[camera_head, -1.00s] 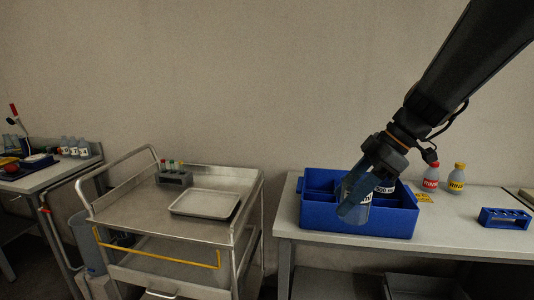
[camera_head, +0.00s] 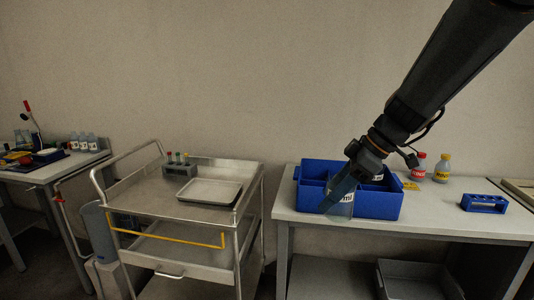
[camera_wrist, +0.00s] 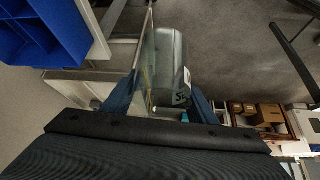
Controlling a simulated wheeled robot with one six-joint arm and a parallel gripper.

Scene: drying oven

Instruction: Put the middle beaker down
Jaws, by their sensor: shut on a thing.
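My gripper (camera_head: 338,200) is shut on a clear glass beaker (camera_head: 345,208) with a white label. In the wrist view the beaker (camera_wrist: 170,65) sits between the two blue fingers. In the head view the beaker overlaps the front wall of the blue divided crate (camera_head: 382,207), left of its middle. In the wrist view the crate (camera_wrist: 62,22) lies to the upper left, apart from the beaker. How high the beaker hangs is hard to tell. A white label (camera_head: 376,177) shows inside the crate behind my gripper; what bears it is mostly hidden.
The crate stands on a white bench (camera_head: 440,213) with a red-capped bottle (camera_head: 420,168), a yellow-capped bottle (camera_head: 442,170) and a blue rack (camera_head: 484,203). Left is a steel trolley (camera_head: 150,205) with an empty metal tray (camera_head: 210,192) and a tube rack (camera_head: 180,170).

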